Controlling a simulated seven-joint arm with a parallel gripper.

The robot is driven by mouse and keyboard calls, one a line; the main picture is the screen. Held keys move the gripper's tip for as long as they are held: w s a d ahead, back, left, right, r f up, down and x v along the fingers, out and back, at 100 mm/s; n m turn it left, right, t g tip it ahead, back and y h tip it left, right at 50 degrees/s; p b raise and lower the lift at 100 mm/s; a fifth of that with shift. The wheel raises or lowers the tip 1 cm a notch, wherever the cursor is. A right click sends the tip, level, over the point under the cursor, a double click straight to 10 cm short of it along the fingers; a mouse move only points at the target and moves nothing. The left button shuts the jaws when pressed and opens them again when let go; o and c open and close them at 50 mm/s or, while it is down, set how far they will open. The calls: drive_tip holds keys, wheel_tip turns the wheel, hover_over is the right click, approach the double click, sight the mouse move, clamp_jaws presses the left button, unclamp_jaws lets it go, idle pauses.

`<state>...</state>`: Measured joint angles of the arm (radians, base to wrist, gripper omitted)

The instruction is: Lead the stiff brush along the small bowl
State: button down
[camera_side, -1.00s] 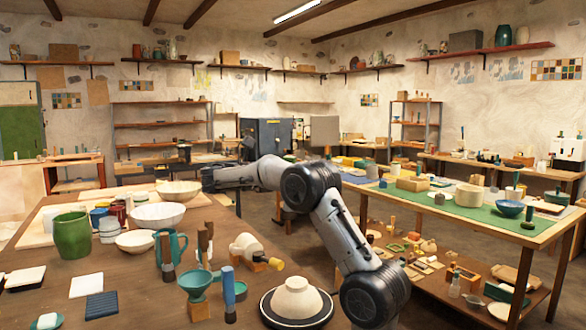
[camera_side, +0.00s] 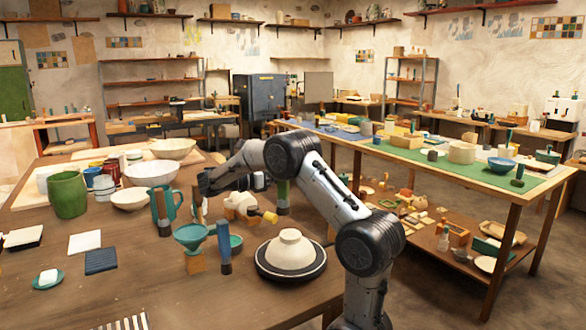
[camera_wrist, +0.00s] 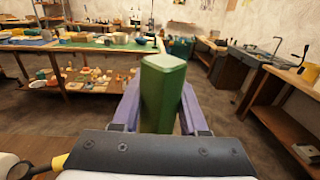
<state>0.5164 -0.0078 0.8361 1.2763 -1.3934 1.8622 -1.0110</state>
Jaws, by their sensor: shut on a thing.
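My gripper (camera_wrist: 158,118) is shut on a green block-like handle, which stands up between its purple fingers in the wrist view. I take this to be the stiff brush (camera_wrist: 163,84). In the side view the brush (camera_side: 283,193) is upright, green above with a dark lower end, at the right end of my gripper (camera_side: 268,182). The small bowl (camera_side: 290,247) looks to be the cream one upside down on a dark round turntable (camera_side: 290,274). The brush appears behind and above it, apart from it; its bristles are hidden in the wrist view.
A cream piece with a yellow-tipped tool (camera_side: 268,216) lies left of the brush. A teal bowl (camera_side: 190,235) on a wooden block and a blue-handled brush (camera_side: 224,245) stand further left. Mugs and bowls fill the table's far left.

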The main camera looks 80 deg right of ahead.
drive_tip(key=shift+f, duration=0.1)
drive_tip(key=shift+s+a+f, duration=0.2)
drive_tip(key=shift+s+f, duration=1.7)
drive_tip(key=shift+s, duration=0.25)
drive_tip(key=shift+f, duration=0.1)
drive_tip(key=shift+f, duration=0.95)
